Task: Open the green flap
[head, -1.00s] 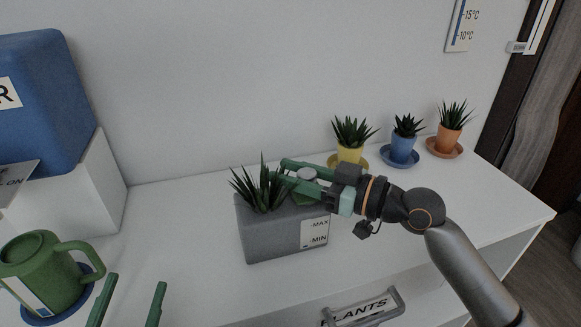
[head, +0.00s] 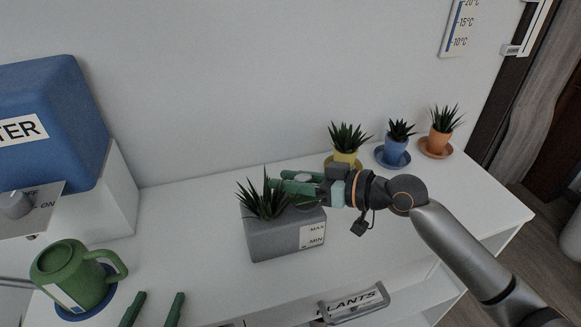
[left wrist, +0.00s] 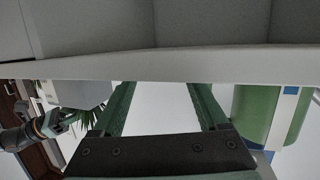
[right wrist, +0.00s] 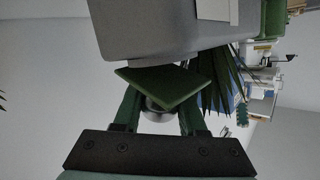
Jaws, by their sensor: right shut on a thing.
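The grey planter (head: 285,240) with a spiky plant (head: 262,200) stands on the white desk. My right gripper (head: 297,186) reaches in from the right at the planter's top, beside the plant. The green flap (right wrist: 168,84) shows in the right wrist view as a flat square plate against the planter's edge. My right gripper (right wrist: 157,108) is shut on the flap's round metallic knob (right wrist: 156,112). In the head view my fingers hide most of the flap, so its exact tilt is hard to tell. My left gripper (head: 152,308) is open and empty near the front left.
A green watering can (head: 75,275) stands on a blue saucer at left, near the left gripper. A blue tank (head: 50,110) rests on a white block behind it. Three small potted plants stand at the back right. A drawer handle labelled PLANTS (head: 355,303) is at the front.

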